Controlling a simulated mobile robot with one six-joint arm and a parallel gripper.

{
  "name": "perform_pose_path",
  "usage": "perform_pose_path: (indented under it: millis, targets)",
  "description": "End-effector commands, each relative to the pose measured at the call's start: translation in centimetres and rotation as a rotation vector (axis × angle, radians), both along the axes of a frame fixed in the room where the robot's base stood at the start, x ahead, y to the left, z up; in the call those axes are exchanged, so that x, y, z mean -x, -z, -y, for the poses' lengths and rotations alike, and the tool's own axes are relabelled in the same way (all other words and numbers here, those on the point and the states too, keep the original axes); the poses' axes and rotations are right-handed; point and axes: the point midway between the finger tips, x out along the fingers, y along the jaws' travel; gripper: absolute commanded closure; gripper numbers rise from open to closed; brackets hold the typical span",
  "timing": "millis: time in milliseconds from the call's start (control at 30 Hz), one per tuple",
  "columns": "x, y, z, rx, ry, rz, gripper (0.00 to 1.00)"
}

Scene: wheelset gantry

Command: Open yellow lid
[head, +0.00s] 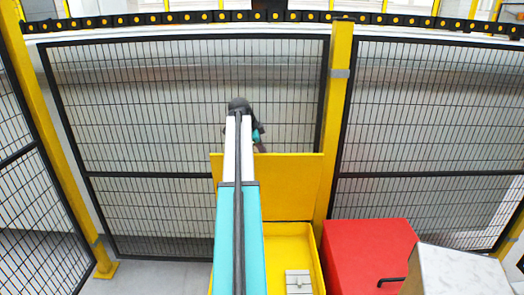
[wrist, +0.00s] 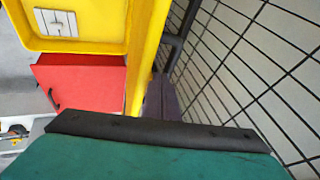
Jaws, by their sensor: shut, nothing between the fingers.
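The yellow lid (head: 290,185) stands raised, roughly upright, at the back of an open yellow box (head: 290,240). In the wrist view the lid (wrist: 147,45) is seen almost edge-on, beside the box (wrist: 95,45). A grey-white block (head: 298,281) lies in the box and also shows in the wrist view (wrist: 56,23). My gripper (head: 261,147) is at the lid's upper edge, partly hidden behind it. In the wrist view its dark fingers (wrist: 160,98) are shut and empty, close to the lid on the fence side. I cannot tell whether they touch it.
A mesh fence (head: 190,100) stands close behind the lid, with a yellow post (head: 338,110) at the lid's right. A red box (head: 368,255) and a white-topped block (head: 460,272) stand right of the yellow box. Open floor shows at the left.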

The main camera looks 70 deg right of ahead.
Motion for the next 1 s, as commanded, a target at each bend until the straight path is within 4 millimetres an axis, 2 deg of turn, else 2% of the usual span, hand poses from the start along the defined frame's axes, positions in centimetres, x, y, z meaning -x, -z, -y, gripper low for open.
perform_pose_path:
  millis: [1000]
  targets:
    - [-3.2, 0.1, 7.8, 0.0, -0.002, 0.0, 1.0]
